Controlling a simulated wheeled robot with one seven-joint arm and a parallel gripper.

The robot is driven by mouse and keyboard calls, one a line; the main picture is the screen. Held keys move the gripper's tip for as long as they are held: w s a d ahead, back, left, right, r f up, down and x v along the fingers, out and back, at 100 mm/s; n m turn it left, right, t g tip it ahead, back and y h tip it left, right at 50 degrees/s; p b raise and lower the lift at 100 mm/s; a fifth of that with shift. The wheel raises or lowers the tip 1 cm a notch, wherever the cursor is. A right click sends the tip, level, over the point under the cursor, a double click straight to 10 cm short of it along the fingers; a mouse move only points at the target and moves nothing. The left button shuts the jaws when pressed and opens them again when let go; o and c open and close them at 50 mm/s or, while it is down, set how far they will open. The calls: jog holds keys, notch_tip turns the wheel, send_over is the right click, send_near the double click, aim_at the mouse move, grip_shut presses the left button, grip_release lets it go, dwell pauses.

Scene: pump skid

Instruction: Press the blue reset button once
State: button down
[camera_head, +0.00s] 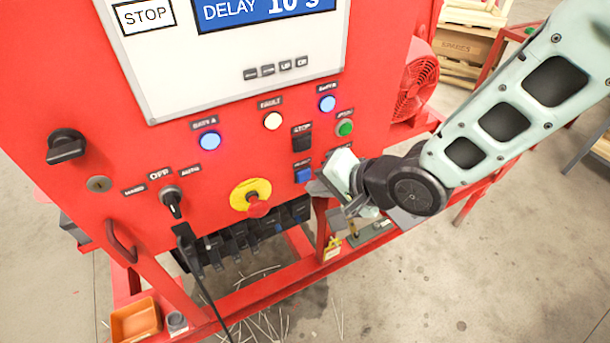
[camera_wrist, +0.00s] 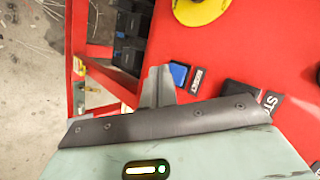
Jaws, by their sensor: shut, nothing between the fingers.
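The blue reset button (camera_head: 303,175) is a small square button low on the right side of the red panel (camera_head: 362,62). It also shows in the wrist view (camera_wrist: 179,75), with a dark label beside it. My gripper (camera_head: 322,190) is just to the right of and below the button in the head view. Its fingers are shut and empty in the wrist view (camera_wrist: 158,85), with the tips close beside the button. I cannot tell whether they touch it. The button's face is mostly visible.
A black stop button (camera_head: 301,138) and a green button (camera_head: 345,128) sit above the reset button. A red emergency stop on a yellow disc (camera_head: 264,187) is to the left. Black connectors (camera_head: 240,240) and a red frame lie below. A display reading DELAY (camera_head: 262,12) is above.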

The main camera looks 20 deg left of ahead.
jog(key=shift+w+a, duration=0.3)
jog(key=shift+w+a, duration=0.25)
jog(key=shift+a, duration=0.05)
dwell(1.0)
dwell(0.3)
jog(key=shift+s+d, duration=0.55)
jog(key=shift+d, duration=0.05)
jog(key=shift+d, duration=0.1)
jog(key=shift+s+d, duration=1.6)
jog(key=shift+d, duration=0.25)
